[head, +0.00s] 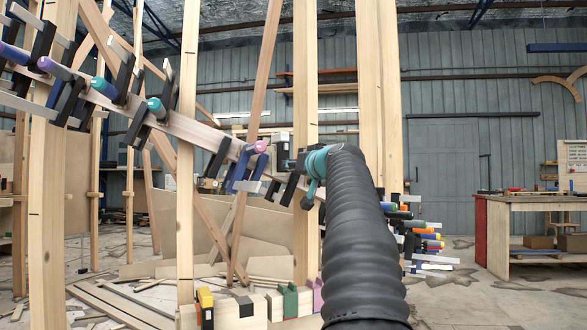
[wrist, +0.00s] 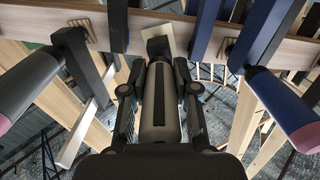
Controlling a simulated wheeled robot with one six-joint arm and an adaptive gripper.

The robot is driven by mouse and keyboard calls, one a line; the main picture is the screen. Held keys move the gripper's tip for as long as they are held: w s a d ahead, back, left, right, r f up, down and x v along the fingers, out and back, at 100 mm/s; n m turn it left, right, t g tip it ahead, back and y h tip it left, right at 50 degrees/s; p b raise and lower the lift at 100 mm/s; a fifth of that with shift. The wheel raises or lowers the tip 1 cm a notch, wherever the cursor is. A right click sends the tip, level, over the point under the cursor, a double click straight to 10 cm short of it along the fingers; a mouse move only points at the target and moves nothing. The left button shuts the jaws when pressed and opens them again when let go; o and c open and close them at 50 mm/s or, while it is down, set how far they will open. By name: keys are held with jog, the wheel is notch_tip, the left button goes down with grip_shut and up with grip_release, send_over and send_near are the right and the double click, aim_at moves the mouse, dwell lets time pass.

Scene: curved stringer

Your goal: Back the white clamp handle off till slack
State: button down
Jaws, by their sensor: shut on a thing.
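In the wrist view the white clamp handle (wrist: 160,115), pale grey-beige in this light, lies along the middle of the picture. My gripper (wrist: 160,82) is shut on it, with one finger on each side. The handle's far end meets a dark clamp part at the curved stringer (wrist: 230,42), which crosses the top. In the head view the stringer (head: 196,131) slopes down to the right. My gripper (head: 300,163) is beside a dark clamp (head: 289,190) near an upright post. The handle is hidden there by my gripper and arm.
Neighbouring clamps stand close on both sides: one with a dark grey handle (wrist: 32,92) at left and one with a navy handle (wrist: 283,108) at right. Upright posts (head: 306,80) flank the stringer. A workbench (head: 535,215) stands at the far right, with open floor before it.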

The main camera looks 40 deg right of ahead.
jog(key=c, duration=0.9)
grip_release()
jog(key=shift+o, duration=0.2)
jog(key=shift+s, duration=0.1)
jog(key=s+a, duration=0.2)
jog(key=s, duration=0.9)
jog(key=shift+s, duration=0.3)
jog(key=shift+a, duration=0.1)
jog(key=s, duration=0.5)
jog(key=shift+a, duration=0.4)
jog(key=shift+w+f, duration=0.1)
